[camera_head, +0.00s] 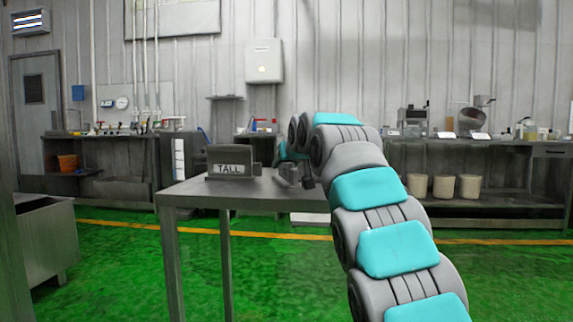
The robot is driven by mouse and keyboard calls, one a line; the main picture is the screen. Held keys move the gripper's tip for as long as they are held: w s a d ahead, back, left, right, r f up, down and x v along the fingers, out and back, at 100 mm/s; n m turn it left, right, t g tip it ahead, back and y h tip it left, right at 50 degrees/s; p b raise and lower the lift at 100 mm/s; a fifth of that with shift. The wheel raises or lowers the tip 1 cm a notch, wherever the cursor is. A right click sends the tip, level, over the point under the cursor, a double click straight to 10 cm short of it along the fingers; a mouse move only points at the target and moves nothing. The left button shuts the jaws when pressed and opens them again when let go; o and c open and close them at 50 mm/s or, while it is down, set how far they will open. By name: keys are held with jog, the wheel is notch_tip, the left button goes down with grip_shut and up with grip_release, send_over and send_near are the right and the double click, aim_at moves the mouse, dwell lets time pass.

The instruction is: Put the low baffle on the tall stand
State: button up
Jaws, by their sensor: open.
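A grey metal block with a white label reading "TALL" (231,169) stands upright on the left part of the steel table (192,190); it is the tall stand as labelled. My arm reaches from the lower right over the table and bends down at its far end. My gripper (296,178) shows small and partly hidden behind my arm, low over the table to the right of the tall stand and apart from it. It is open. Grey parts there blend together, so I cannot pick out the low baffle for certain; my arm hides the table's right side.
A bare strip of tabletop lies in front of the tall stand. A steel cabinet (48,238) stands at the lower left. Benches with equipment line the back wall, with several pale buckets (443,186) at the right. The green floor (280,285) is open in front.

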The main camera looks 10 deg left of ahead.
jog(key=shift+r, duration=0.2)
jog(key=v, duration=1)
jog(key=shift+s+d+r, duration=0.1)
jog(key=shift+s, duration=0.05)
jog(key=shift+v, duration=0.8)
